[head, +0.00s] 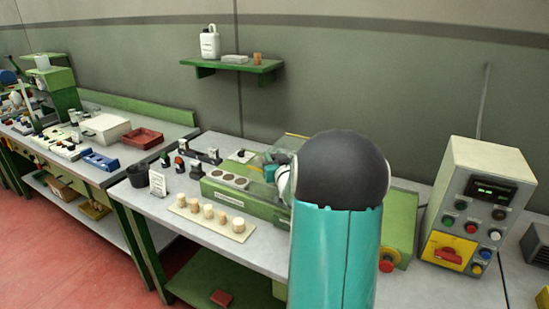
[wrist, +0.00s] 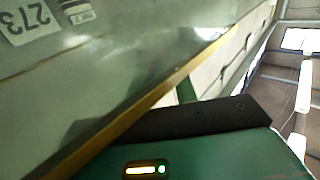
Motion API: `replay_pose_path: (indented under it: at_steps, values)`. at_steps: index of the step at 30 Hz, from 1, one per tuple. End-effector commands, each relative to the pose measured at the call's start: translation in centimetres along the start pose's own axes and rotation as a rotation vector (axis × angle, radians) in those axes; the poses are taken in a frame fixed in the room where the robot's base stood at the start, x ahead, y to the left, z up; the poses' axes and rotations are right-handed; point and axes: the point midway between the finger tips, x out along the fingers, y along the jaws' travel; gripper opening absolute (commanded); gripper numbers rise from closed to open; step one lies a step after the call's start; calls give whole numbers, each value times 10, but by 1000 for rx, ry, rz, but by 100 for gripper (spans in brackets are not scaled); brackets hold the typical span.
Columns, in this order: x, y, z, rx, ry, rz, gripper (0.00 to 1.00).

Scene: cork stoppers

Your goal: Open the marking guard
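The marking guard (head: 257,168) looks like a clear panel over the right part of the green marking machine (head: 262,207) in the head view. My arm covers much of it. In the wrist view, a clear panel with a yellow edge (wrist: 185,72) runs diagonally, very close to my gripper (wrist: 200,122). In the head view the gripper is mostly hidden behind my arm.
A board of cork stoppers (head: 212,218) lies in front of the machine. A dark cup (head: 137,175), a small white sign (head: 158,183) and several stamps stand to the left. A control box (head: 476,207) stands at right. A wall shelf (head: 235,66) hangs behind.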

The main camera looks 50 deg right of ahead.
Motion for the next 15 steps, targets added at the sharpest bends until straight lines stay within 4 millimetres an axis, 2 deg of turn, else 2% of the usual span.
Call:
replay_pose_path:
  at_steps: [8,15]
  values:
    - [-3,4,0,-1,1,2,0]
    - [-28,29,0,-1,0,4,0]
